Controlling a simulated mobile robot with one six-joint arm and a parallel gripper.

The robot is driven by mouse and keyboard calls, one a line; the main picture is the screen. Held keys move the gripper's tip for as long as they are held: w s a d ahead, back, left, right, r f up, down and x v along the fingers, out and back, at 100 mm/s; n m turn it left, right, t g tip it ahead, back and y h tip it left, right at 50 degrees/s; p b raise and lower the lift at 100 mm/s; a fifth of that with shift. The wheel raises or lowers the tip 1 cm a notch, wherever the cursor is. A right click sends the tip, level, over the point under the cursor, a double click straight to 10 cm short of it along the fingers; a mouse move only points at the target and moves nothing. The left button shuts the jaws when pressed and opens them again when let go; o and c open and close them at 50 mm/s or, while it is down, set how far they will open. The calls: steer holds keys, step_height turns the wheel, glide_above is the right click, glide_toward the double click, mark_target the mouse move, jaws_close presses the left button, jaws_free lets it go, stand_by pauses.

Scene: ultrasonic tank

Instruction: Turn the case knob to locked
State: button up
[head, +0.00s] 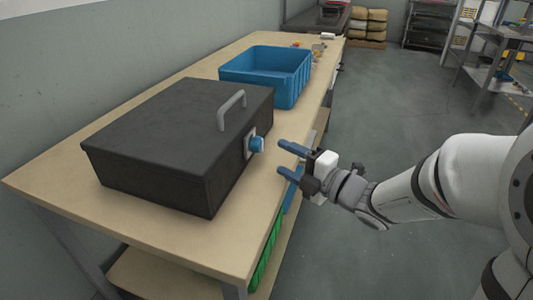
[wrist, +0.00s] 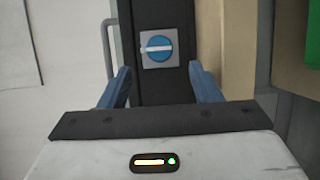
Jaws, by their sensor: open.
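A dark grey case (head: 170,135) lies closed on the wooden workbench, with a handle (head: 231,109) on its lid. On its right-hand face is a blue round knob (head: 257,144) on a pale square plate. In the wrist view the knob (wrist: 159,46) shows face-on, with a white pointer line lying level towards the picture's left. My gripper (head: 284,159) is open and empty, its two blue fingers facing the knob across a small gap. In the wrist view the fingers (wrist: 161,85) stand either side of the knob's line, apart from it.
A blue bin (head: 266,66) stands behind the case on the workbench (head: 136,225). Small items lie at the bench's far end. A green crate (head: 264,252) sits under the bench top. The floor on the right is open, with shelving farther back.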

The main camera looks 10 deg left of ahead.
mark_target(261, 146)
steer(key=x, duration=0.6)
steer(key=shift+w+a+b, duration=0.2)
steer(key=shift+a+b, duration=0.1)
steer(key=shift+a, duration=0.05)
steer(key=shift+c, duration=0.6)
steer(key=c, duration=0.9)
steer(key=shift+o, duration=0.2)
